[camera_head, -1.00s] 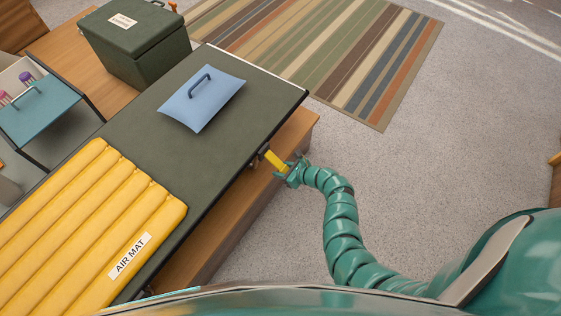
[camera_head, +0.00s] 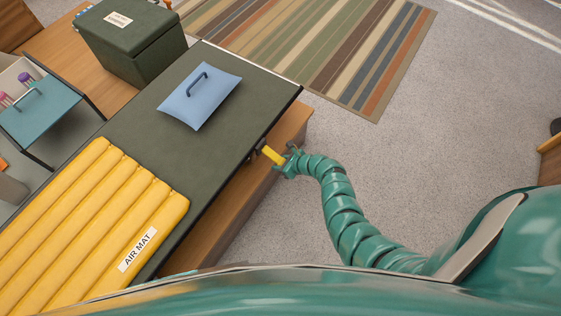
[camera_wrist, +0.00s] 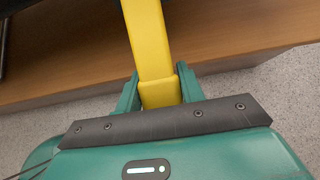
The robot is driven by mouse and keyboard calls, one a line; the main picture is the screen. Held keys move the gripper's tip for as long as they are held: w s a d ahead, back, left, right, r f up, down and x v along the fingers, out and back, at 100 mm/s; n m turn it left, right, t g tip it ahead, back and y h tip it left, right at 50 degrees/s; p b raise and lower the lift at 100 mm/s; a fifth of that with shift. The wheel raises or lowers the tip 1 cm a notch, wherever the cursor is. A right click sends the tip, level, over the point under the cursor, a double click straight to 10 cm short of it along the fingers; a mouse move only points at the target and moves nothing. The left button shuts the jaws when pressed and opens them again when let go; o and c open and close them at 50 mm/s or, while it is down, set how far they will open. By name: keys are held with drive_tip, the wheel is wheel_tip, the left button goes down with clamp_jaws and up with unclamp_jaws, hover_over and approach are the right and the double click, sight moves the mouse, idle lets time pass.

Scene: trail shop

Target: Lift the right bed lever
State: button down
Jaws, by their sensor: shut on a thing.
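The bed lever is a yellow bar (camera_head: 272,155) at the right edge of the dark green bed (camera_head: 225,150). It sticks out from a dark mount under the bed's edge. In the wrist view the yellow lever (camera_wrist: 148,40) runs up from between my fingers toward the bed. My gripper (camera_head: 288,163) is shut on the lever's outer end. Both green fingers (camera_wrist: 159,92) press the lever's sides in the wrist view. The lever's far end is cut off by the top of the wrist view.
A yellow air mat (camera_head: 95,225) and a blue pillow (camera_head: 200,96) with a handle lie on the bed. A wooden base (camera_head: 245,195) is below it. A dark green box (camera_head: 135,45) stands behind. Carpet to the right is clear, with a striped rug (camera_head: 330,50) beyond.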

sight(282, 161)
drive_tip(key=shift+s+d+r+g+h+p, duration=0.15)
drive_tip(key=shift+d+r+g+h+p, duration=0.25)
drive_tip(key=shift+p, duration=0.85)
drive_tip(key=shift+s+a, duration=0.1)
drive_tip(key=shift+a, duration=0.1)
drive_tip(key=shift+d+r+p, duration=0.1)
drive_tip(key=shift+r+p, duration=0.05)
drive_tip(key=shift+p, duration=0.2)
drive_tip(key=shift+h, duration=0.3)
drive_tip(key=shift+r+g+h+p, duration=0.5)
drive_tip(key=shift+r+p, duration=0.05)
drive_tip(key=shift+p, duration=0.5)
drive_tip(key=shift+d+r+p, duration=0.15)
drive_tip(key=shift+r+p, duration=0.35)
drive_tip(key=shift+p, duration=0.3)
drive_tip(key=c, duration=0.9)
unclamp_jaws()
drive_tip(key=shift+r, duration=0.1)
